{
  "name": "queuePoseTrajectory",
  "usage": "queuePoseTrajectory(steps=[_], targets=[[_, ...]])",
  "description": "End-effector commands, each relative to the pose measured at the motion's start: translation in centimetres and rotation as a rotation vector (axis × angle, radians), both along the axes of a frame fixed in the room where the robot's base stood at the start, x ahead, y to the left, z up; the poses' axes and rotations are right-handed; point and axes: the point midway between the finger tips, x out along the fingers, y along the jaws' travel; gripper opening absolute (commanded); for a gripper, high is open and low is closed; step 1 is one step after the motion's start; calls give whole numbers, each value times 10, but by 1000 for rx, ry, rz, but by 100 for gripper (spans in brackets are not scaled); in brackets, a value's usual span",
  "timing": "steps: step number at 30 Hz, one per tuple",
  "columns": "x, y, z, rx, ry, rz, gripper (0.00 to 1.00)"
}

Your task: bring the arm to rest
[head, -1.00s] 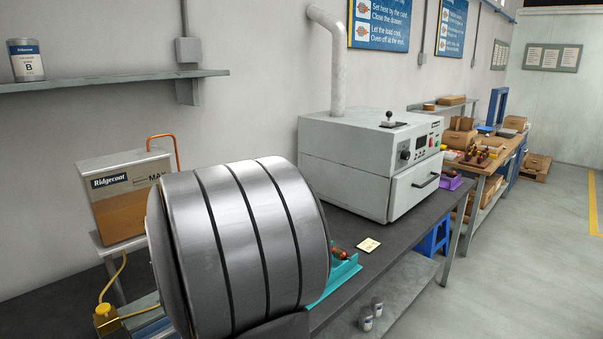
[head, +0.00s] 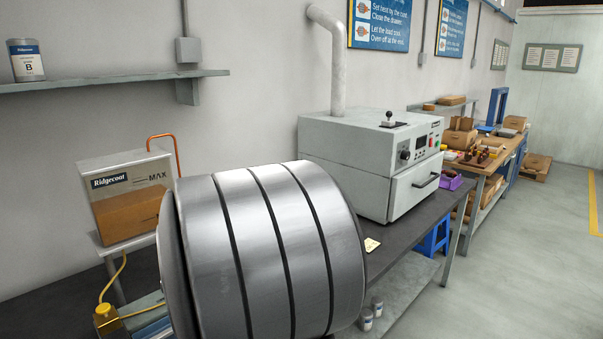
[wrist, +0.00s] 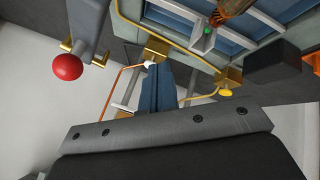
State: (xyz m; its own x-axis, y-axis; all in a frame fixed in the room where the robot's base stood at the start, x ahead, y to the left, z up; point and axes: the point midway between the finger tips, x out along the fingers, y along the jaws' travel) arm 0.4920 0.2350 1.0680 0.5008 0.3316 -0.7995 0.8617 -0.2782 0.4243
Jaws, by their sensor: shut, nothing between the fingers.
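My gripper (wrist: 159,72) shows in the wrist view, with its blue-grey fingers closed together and nothing between them. It is not visible in the head view, where a large silver link of my own arm fills the lower middle. In the wrist view, a red ball knob (wrist: 68,67) on a grey lever is to the left of the fingers. The fingers appear apart from these things, though the distance is hard to judge.
A grey oven (head: 345,160) stands on the dark bench (head: 408,228), its drawer shut. A purple tray (head: 452,183) is beyond it. A Ridgecoat tank (head: 122,188) is at left. A yellow hose (wrist: 196,100) and a dark block (wrist: 272,62) are near the fingers in the wrist view.

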Motion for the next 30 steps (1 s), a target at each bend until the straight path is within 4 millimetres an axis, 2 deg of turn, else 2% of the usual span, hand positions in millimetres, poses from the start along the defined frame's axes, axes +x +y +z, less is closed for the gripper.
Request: queuePoseTrajectory(steps=[30], targets=[[-27, -20, 0, 2, -1, 406, 0]])
